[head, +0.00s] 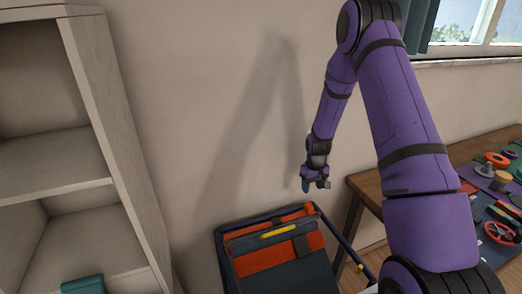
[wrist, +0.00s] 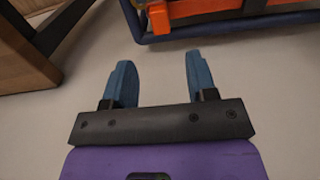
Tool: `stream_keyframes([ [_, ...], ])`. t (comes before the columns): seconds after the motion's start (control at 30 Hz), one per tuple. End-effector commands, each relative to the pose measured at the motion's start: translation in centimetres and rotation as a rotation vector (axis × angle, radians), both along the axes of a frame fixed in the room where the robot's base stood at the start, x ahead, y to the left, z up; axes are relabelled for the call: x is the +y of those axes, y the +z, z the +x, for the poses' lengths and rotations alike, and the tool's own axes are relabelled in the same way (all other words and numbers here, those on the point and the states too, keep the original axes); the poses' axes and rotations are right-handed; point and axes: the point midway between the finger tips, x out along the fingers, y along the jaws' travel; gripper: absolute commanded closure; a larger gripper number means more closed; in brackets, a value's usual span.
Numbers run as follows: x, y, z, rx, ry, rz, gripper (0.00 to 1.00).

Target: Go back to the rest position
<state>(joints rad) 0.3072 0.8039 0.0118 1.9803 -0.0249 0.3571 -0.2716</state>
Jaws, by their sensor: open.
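My gripper (head: 316,184) hangs at the end of my purple arm in the head view, in front of the bare wall and above an orange and dark blue bin (head: 275,250). In the wrist view my gripper (wrist: 153,80) shows two blue fingers spread apart with nothing between them. Part of the orange and dark blue bin (wrist: 205,12) shows beyond the fingers at the top of the wrist view. My gripper is apart from the bin and touches nothing that I can see.
A pale shelf unit (head: 90,130) stands at the left with a teal item (head: 83,284) low down. A wooden table (head: 365,187) with several colourful parts stands at the right, partly behind my arm. A yellow item (head: 280,231) lies on the bin. A window (head: 470,25) is at upper right.

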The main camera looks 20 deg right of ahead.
Motion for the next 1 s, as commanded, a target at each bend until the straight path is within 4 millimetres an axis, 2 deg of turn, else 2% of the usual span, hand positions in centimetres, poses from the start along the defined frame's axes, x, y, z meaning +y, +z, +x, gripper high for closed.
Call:
stream_keyframes([
  [0.17, 0.1, 0.7, 0.1, -0.006, 0.001, -0.002, 0.48],
  [0.27, 0.6, 2.9, 0.2, -0.02, 0.002, -0.007, 0.48],
  [0.47, 2.5, 10.5, -0.3, -0.068, 0.003, -0.02, 0.48],
  [0.67, 4.7, 17.9, -2.0, -0.118, 0.003, -0.032, 0.48],
  [0.8, 6.3, 22.6, -3.9, -0.153, 0.002, -0.036, 0.48],
  [1.0, 8.6, 28.6, -7.3, -0.205, 0.002, -0.04, 0.48],
])
